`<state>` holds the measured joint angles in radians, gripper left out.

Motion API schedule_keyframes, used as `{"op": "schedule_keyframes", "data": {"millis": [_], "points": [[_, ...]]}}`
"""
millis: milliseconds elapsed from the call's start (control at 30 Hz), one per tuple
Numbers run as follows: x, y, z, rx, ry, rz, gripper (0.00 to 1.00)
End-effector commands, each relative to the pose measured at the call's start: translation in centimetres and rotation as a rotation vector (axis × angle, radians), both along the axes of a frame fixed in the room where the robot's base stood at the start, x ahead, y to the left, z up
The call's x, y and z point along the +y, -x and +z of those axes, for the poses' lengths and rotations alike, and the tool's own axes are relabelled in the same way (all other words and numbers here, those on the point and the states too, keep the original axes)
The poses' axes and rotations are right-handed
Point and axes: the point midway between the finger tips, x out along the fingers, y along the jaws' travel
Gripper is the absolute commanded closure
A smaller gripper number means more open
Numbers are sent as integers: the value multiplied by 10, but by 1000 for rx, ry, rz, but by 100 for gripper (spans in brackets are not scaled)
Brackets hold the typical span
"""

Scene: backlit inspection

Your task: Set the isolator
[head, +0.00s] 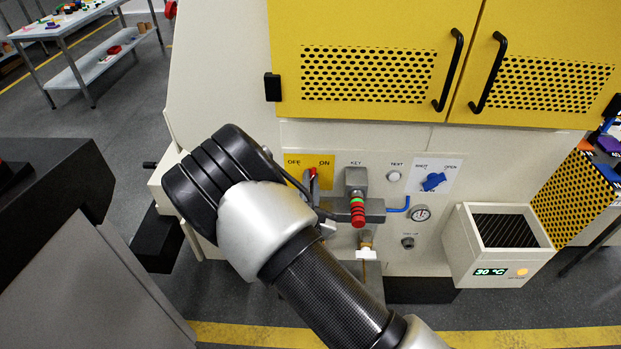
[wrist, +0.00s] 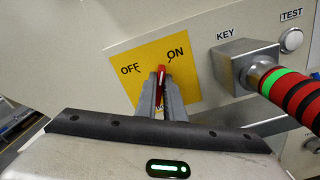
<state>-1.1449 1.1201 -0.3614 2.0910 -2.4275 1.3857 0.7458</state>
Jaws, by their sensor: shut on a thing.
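The isolator is a red handle (wrist: 161,80) on a yellow plate (wrist: 190,62) marked OFF at left and ON at right. In the wrist view the handle points upward, between the two marks and a little nearer ON. My gripper (wrist: 160,85) is shut on the handle, one finger at each side. In the head view the red handle (head: 312,172) shows just below the ON mark on the yellow plate (head: 293,160). My arm hides the lower left of the plate. The handle's base is hidden by my fingers.
Right of the isolator is a grey KEY block (wrist: 245,65) with a red, green and black banded grip (head: 357,212). A TEST button (head: 394,176), a blue valve knob (head: 433,181) and a gauge (head: 420,213) are further right. Yellow doors (head: 370,30) with black handles are above.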

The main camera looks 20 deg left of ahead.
Motion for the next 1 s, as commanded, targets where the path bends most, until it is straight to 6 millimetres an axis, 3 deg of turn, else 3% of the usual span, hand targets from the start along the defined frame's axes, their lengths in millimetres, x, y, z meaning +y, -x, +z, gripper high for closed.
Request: {"op": "schedule_keyframes", "data": {"millis": [1000], "points": [[8, 2, 2, -225, 932, 3, 100]]}}
